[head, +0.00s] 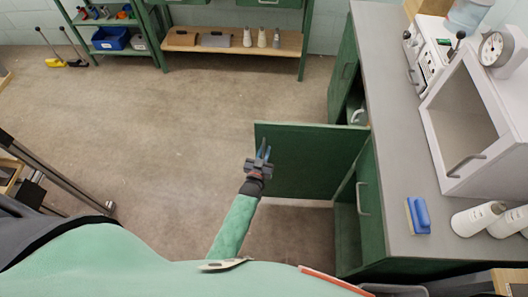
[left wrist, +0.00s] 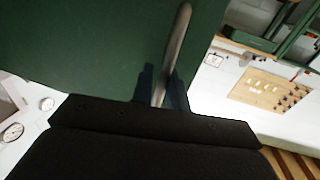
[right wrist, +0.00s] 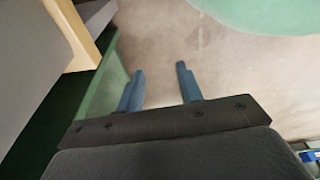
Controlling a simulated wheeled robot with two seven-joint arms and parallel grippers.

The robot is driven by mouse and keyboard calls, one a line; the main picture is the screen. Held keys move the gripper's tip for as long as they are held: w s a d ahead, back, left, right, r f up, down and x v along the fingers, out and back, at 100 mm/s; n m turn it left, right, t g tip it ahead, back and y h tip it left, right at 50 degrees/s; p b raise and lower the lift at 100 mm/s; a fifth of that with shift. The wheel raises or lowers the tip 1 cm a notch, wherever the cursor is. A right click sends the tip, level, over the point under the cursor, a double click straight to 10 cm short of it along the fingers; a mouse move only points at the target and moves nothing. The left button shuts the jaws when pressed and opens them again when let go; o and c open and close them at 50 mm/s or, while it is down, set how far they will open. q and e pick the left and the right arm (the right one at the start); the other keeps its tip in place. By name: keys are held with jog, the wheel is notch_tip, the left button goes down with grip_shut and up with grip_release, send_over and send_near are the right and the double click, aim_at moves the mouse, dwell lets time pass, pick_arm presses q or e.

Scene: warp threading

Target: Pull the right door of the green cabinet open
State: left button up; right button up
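The green cabinet (head: 375,240) stands along the right in the head view under a grey worktop. A green door (head: 305,160) stands out from its front, roughly at right angles, with open cabinet space beside it. My left gripper (head: 263,153) is at the door's free outer edge. In the left wrist view, the metal door handle (left wrist: 178,42) passes between the left fingers (left wrist: 161,92), which are close around it. The door face (left wrist: 80,45) fills the upper left there. My right gripper (right wrist: 160,88) is open and empty above the floor; it is hidden in the head view.
A green shelf rack and a low wooden shelf (head: 285,43) stand at the back. The floor (head: 170,130) left of the door is clear.

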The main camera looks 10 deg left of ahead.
pick_arm(q)
jog(key=shift+s, duration=0.1)
pick_arm(e)
jog(key=shift+s, duration=0.1)
